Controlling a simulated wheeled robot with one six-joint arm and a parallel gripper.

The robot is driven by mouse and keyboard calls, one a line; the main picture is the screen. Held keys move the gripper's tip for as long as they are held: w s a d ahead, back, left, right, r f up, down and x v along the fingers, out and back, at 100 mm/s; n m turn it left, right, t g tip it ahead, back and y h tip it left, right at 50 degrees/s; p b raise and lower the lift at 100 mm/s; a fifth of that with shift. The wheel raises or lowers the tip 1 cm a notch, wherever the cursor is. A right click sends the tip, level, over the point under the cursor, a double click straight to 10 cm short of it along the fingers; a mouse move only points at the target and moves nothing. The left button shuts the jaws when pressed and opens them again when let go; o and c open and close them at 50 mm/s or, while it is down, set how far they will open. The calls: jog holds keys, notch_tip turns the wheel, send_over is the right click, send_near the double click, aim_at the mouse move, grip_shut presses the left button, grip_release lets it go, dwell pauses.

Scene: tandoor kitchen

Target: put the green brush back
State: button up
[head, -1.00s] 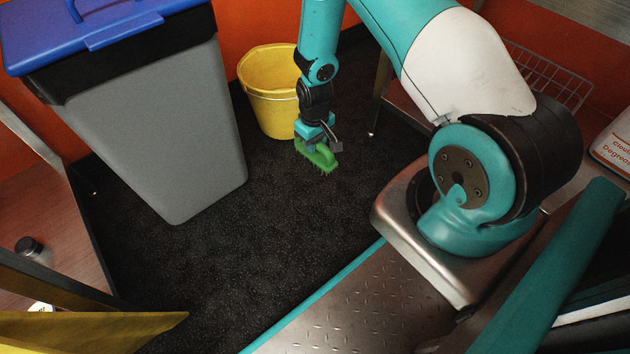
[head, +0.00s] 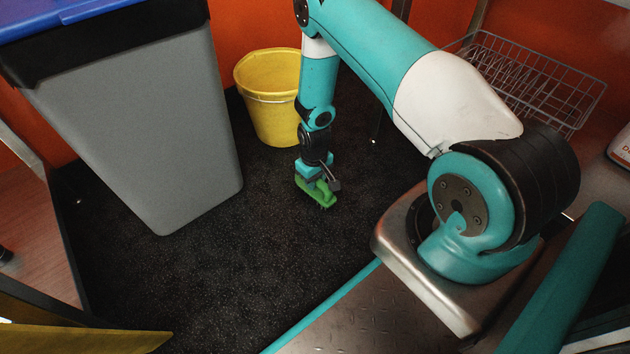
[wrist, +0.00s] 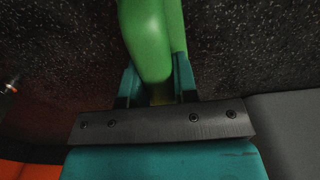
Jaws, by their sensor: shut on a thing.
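My gripper (head: 315,178) is shut on the green brush (head: 313,194), low in front of the yellow bucket in the head view. The brush hangs over the dark floor; I cannot tell exactly how high it is held. In the wrist view, the green brush (wrist: 152,45) runs up from between the two teal fingers of my gripper (wrist: 158,85). Its far end is cut off by the top of that view.
A yellow bucket (head: 270,110) stands behind my gripper. A tall grey bin (head: 150,130) with a blue lid stands at the left. A wire basket (head: 545,85) is at the back right. The dark floor (head: 210,270) between bin and my base is clear.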

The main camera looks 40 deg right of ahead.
jog(key=shift+f, duration=0.15)
jog(key=o, duration=0.8)
jog(key=shift+o, duration=0.2)
